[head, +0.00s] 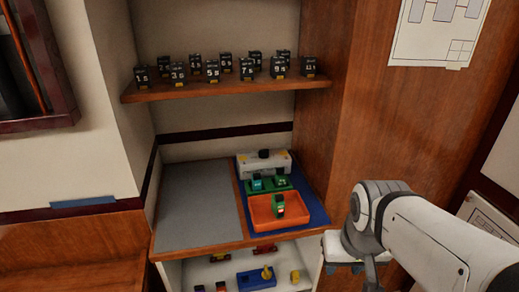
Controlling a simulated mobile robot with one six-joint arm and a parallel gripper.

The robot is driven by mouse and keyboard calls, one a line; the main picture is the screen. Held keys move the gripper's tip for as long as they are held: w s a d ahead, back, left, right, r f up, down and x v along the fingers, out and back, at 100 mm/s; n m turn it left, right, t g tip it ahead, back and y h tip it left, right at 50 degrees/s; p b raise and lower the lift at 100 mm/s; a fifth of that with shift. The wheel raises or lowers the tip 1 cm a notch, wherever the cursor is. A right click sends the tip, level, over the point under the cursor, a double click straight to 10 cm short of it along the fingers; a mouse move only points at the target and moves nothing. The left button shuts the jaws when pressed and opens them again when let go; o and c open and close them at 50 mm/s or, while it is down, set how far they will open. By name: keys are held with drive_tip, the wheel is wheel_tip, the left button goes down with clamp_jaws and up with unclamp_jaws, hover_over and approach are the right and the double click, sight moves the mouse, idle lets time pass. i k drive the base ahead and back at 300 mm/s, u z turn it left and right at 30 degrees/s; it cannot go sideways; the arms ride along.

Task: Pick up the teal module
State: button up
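A small teal module (256,182) stands on the left part of a green base (270,190), on the blue half of the lower counter. A green module (281,182) sits to its right on the same base. My gripper (358,256) is at the right of the view, to the right of the counter and well apart from the teal module. Its fingers are small and partly hidden by my arm, so I cannot tell whether they are open or shut.
An orange tray (262,221) with a green-and-dark module (278,204) is in front of the base. A white device (270,163) stands behind it. The grey mat (198,205) is bare. Black numbered blocks line the upper shelf (220,89). A wooden panel (335,140) bounds the right.

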sight(256, 183)
drive_tip(key=u, duration=0.4)
drive_tip(key=i, duration=0.7)
drive_tip(key=u, duration=0.65)
